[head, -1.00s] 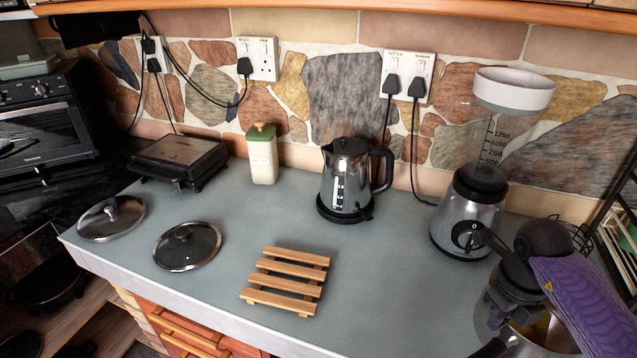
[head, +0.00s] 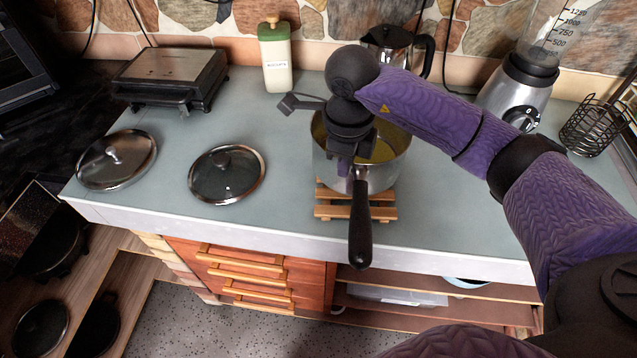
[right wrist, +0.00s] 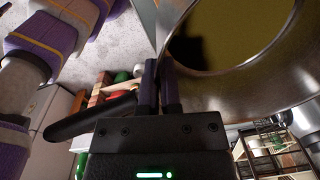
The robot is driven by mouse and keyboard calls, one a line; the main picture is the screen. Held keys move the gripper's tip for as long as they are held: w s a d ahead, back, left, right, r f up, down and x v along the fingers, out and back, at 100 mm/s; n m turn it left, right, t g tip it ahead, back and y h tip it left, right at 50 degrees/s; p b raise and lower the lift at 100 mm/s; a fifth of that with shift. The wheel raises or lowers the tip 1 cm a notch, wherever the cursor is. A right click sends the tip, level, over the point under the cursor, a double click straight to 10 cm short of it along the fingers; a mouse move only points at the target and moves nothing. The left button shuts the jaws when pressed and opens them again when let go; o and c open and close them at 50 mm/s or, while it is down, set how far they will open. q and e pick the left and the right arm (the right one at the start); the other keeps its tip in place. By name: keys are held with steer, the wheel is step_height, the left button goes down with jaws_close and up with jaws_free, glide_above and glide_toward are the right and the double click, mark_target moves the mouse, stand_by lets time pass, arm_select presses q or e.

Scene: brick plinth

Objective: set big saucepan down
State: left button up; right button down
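The big saucepan (head: 388,170) is a steel pot with a black handle (head: 360,230) pointing toward the counter's front edge. Yellowish contents or an inner surface show inside it. My right gripper (head: 350,163) is shut on the pan at its near side, close to the handle. In the right wrist view the fingers (right wrist: 161,85) are close together against the pan wall (right wrist: 215,95). The pan is level over the wooden slatted trivet (head: 330,212), whose front slats show below it. I cannot tell whether the pan touches the trivet. My left gripper is not in view.
Two glass lids, one (head: 117,160) at the far left and one (head: 227,175) nearer the trivet, lie on the counter (head: 270,130). A black grill (head: 172,78), a green-topped container (head: 275,58), a kettle (head: 393,45) and a blender (head: 518,85) stand behind.

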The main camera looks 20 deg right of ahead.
mark_target(344, 190)
steer(key=f, duration=0.7)
steer(key=shift+d+f+b, duration=0.2)
steer(key=shift+f+b, duration=0.05)
steer(key=shift+b, duration=0.15)
steer(key=shift+f, duration=0.1)
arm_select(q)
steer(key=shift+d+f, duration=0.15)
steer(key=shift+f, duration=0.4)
arm_select(e)
steer(key=c, duration=0.8)
jaws_free()
steer(key=shift+s, duration=0.1)
steer(key=shift+r, duration=0.3)
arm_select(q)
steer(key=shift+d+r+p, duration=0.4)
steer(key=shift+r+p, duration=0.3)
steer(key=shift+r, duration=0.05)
arm_select(e)
steer(key=r, duration=1.1)
steer(key=shift+s+a+r, duration=0.15)
steer(key=shift+a+r, duration=0.05)
steer(key=shift+r, duration=0.2)
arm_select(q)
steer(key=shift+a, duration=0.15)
